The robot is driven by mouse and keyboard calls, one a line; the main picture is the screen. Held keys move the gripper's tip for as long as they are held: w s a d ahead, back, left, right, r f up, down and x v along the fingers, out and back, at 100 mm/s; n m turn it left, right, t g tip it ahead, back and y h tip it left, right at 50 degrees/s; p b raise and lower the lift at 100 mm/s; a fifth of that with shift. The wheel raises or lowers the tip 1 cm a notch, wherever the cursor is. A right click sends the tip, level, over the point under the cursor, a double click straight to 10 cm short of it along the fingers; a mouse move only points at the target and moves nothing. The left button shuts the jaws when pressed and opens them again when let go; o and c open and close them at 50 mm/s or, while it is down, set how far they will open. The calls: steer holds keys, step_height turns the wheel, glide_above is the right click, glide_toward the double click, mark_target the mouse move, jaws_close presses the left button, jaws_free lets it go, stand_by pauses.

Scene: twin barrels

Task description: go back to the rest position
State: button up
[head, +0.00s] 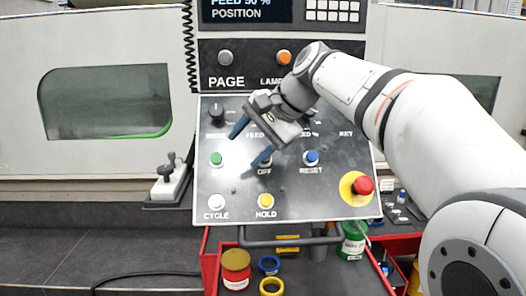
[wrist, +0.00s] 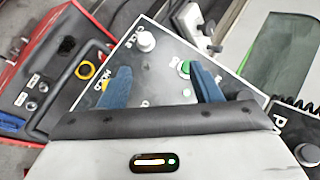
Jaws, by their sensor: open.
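My gripper (head: 250,146) is in front of the control panel (head: 230,195) in the head view, its two blue fingers apart with nothing between them. It points down and left, over the area between the green button (head: 216,159) and the OFF label. In the wrist view my gripper (wrist: 160,84) is also open and empty; the green button (wrist: 185,68) shows close by the right finger. The knobs and labels behind the gripper are partly hidden.
The panel also carries a blue RESET button (head: 311,157), a yellow HOLD button (head: 265,201), a white CYCLE button (head: 216,202) and a red emergency button (head: 363,185). Below stands a red cart (head: 211,262) with jars and tape rolls. A small joystick box (head: 168,184) stands left.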

steer(key=s+d+f+n+h+b, duration=0.1)
steer(key=s+d+f+n+h, duration=0.1)
steer(key=s+d+f, duration=0.4)
steer(key=s+d+f+n+h+b, duration=0.1)
steer(key=s+d+f+n+h, duration=0.1)
steer(key=s+d+f, duration=0.4)
steer(key=s+d+f+n+h, duration=0.2)
steer(key=s+d+f, duration=0.3)
steer(key=s+f, duration=0.5)
step_height(320, 180, down, 7)
steer(key=shift+s+d+f+h+b, duration=0.2)
steer(key=shift+d+h+b, duration=0.2)
steer(key=shift+h, duration=0.3)
